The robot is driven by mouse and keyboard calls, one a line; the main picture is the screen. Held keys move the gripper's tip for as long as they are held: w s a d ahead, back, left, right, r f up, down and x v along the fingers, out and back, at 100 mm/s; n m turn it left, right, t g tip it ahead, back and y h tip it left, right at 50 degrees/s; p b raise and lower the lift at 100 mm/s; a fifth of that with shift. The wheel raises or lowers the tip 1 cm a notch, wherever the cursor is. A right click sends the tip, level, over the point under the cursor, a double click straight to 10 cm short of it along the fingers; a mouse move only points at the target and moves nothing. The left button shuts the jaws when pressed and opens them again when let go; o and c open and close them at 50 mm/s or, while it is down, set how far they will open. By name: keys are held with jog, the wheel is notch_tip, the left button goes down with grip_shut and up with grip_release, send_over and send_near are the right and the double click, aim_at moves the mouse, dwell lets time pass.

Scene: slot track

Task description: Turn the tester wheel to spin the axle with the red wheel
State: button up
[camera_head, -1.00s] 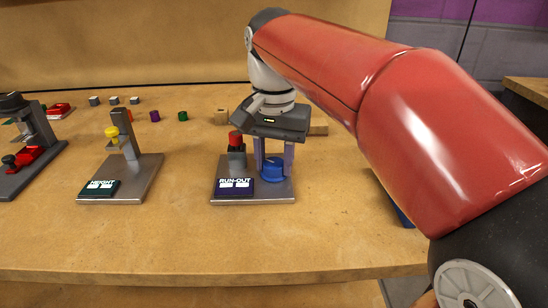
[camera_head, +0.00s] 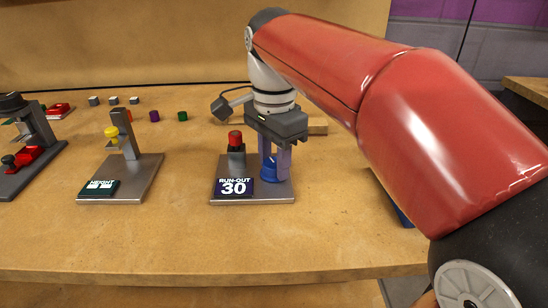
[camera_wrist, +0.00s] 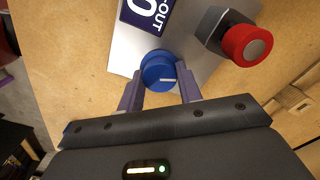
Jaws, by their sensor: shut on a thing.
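The run-out tester is a grey metal plate (camera_head: 222,193) with a dark sign (camera_head: 234,187) that reads RUN-OUT 30. The red wheel (camera_head: 235,137) sits on top of a grey post at the plate's back left; it also shows in the wrist view (camera_wrist: 248,45). The blue tester wheel (camera_head: 268,173) stands at the plate's right side and shows a white mark on top in the wrist view (camera_wrist: 157,68). My gripper (camera_head: 276,174) points down and is shut on the blue wheel, one finger on each side. The fingers partly hide the blue wheel in the head view.
A HEIGHT tester (camera_head: 140,176) with a yellow part stands to the left, and another dark tester (camera_head: 40,140) stands at the far left. Small coloured blocks (camera_head: 154,116) and a wooden block (camera_head: 318,126) lie behind. The table front is clear.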

aim_at(274, 162)
dwell(0.4)
jog(key=o, duration=1)
jog(key=shift+r, duration=3.85)
